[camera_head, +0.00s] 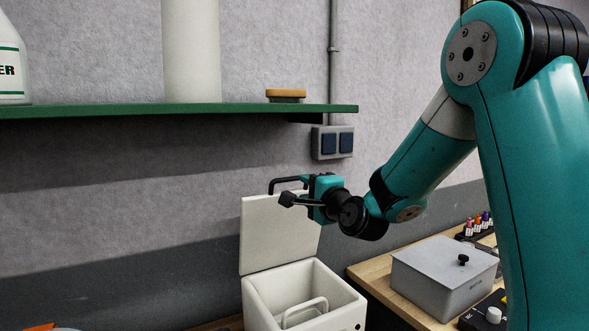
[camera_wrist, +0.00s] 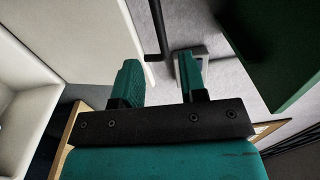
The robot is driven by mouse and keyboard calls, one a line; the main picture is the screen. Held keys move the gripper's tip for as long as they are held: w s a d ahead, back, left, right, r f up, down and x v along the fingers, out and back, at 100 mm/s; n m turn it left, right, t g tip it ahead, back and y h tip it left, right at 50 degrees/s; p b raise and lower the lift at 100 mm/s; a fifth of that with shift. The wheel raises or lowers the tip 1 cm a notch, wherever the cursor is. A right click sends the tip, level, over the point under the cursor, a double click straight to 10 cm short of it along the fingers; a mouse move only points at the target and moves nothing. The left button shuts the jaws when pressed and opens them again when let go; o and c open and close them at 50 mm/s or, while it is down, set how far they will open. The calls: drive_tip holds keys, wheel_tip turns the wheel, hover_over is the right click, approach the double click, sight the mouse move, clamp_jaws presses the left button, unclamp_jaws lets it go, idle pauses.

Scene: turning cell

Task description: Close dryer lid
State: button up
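The dryer (camera_head: 302,285) is a white box at the bottom centre of the head view, and its open interior shows a pale looped handle shape inside. Its white lid (camera_head: 278,235) stands upright at the back. A black bar handle (camera_head: 285,181) shows at the lid's top edge. The lid is also in the wrist view (camera_wrist: 85,30), with a dark bar (camera_wrist: 158,30) beside it. My gripper (camera_head: 318,190) is at the lid's upper right corner. In the wrist view its teal fingers (camera_wrist: 159,78) are apart with nothing between them. I cannot tell whether it touches the lid.
A green shelf (camera_head: 160,109) runs along the wall above left, bearing a brush (camera_head: 286,95). A switch box (camera_head: 332,142) is on the wall above my gripper. A grey lidded box (camera_head: 440,285) sits on the wooden bench (camera_head: 385,280) at right.

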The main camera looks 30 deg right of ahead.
sight(292, 180)
drive_tip(key=w+p, duration=0.1)
drive_tip(key=w, duration=0.1)
drive_tip(key=w+p, duration=0.1)
drive_tip(key=w, duration=0.2)
drive_tip(key=w+p, duration=0.1)
drive_tip(key=w, duration=0.2)
drive_tip(key=shift+r+p, duration=0.25)
drive_tip(key=shift+p, duration=0.15)
drive_tip(key=shift+w+f, duration=0.1)
drive_tip(key=shift+w, duration=0.35)
